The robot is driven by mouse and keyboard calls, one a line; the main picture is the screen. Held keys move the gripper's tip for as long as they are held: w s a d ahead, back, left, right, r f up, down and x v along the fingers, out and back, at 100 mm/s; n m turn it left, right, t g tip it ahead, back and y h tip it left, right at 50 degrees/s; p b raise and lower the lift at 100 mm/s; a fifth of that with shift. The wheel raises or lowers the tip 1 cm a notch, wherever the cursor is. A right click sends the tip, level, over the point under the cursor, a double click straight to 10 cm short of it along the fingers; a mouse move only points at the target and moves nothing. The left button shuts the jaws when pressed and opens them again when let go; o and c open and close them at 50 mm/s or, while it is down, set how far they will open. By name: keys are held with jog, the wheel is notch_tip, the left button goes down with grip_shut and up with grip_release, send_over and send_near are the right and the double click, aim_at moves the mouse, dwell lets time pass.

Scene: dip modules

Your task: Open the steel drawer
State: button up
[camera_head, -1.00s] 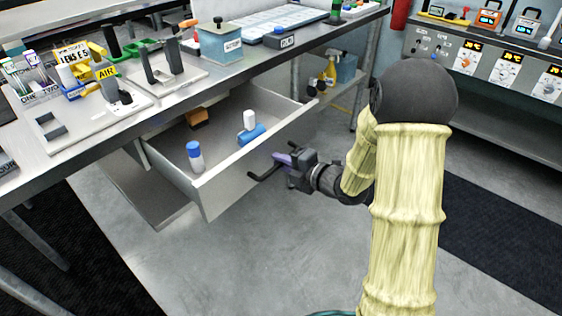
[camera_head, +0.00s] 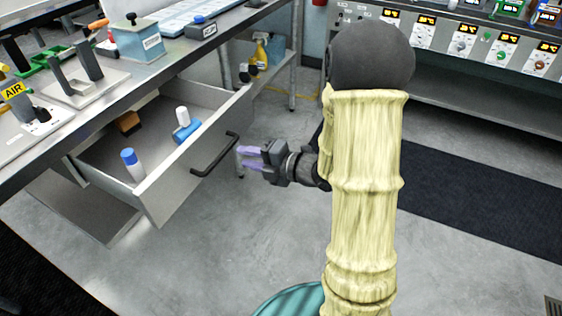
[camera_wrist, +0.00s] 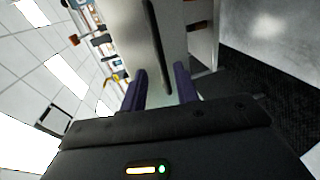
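The steel drawer (camera_head: 185,192) hangs pulled out from under the workbench at the left of the head view, its inside showing. Its dark bar handle (camera_head: 213,157) is on the front panel; in the wrist view the handle (camera_wrist: 158,40) runs as a dark bar ahead of the fingers. My gripper (camera_head: 250,157) is just right of the handle, apart from it. Its two purple fingers are spread with nothing between them, and they also show apart in the wrist view (camera_wrist: 160,88).
In the drawer are a blue-and-white bottle (camera_head: 132,165), a blue item with a white top (camera_head: 185,128) and a brown block (camera_head: 128,122). The workbench (camera_head: 130,82) overhangs the drawer's back. Clear grey floor (camera_head: 215,245) lies in front.

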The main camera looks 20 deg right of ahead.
jog(key=v, duration=0.9)
jog(key=shift+p, duration=0.3)
jog(key=shift+f, duration=0.1)
jog(key=w+d+f+m+h, duration=0.3)
jog(key=w+m+h, duration=0.1)
jog(key=m+h, duration=0.6)
jog(key=s+a+f+m+g+h, duration=0.15)
jog(key=s+a+m+g, duration=0.25)
jog(key=s+m+g, duration=0.7)
notch_tip(320, 180, up, 28)
jog(key=s+m+t+p, duration=0.1)
jog(key=m+p, duration=0.5)
jog(key=p, duration=2.2)
jog(key=shift+s+a+t, duration=0.3)
jog(key=shift+a+t, duration=0.1)
jog(key=shift+t, duration=0.5)
